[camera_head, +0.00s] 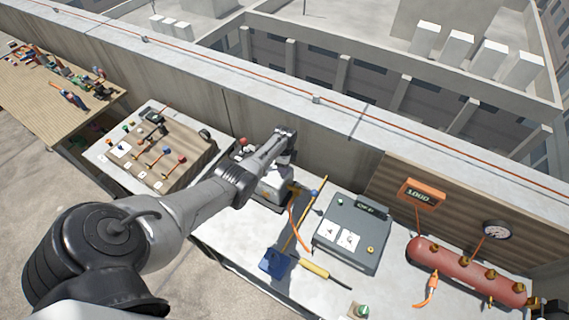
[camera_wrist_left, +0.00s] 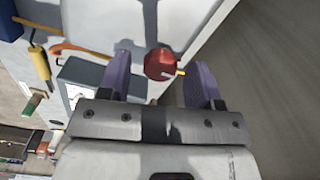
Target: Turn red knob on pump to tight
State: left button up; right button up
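The red knob (camera_wrist_left: 160,63) is a round red cap with a small pale pointer on its side. In the left wrist view it shows between the fingers of my left gripper (camera_wrist_left: 163,78), nearer the left finger. The purple fingers are apart and open; I cannot tell whether either touches the knob. A red spot, likely the knob (camera_head: 243,142), shows beside my gripper in the head view. The pale grey pump (camera_head: 272,187) sits on the bench below my left gripper (camera_head: 288,134), partly hidden by my arm. Its tight marking is not readable. My right gripper is not in view.
Right of the pump are an orange hose (camera_head: 294,228), a yellow rod (camera_head: 305,215), a blue tool (camera_head: 275,263), a grey case (camera_head: 350,233) and a red tank (camera_head: 465,272). A parapet (camera_head: 330,110) runs behind. A tool board (camera_head: 160,150) lies left.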

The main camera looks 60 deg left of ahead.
pick_arm(q)
jog(key=shift+r, duration=0.1)
jog(key=shift+r, duration=0.3)
notch_tip(320, 180, up, 5)
jog(key=shift+r+p, duration=0.2)
jog(key=shift+p, duration=1)
notch_tip(320, 180, up, 8)
jog(key=shift+f, duration=0.2)
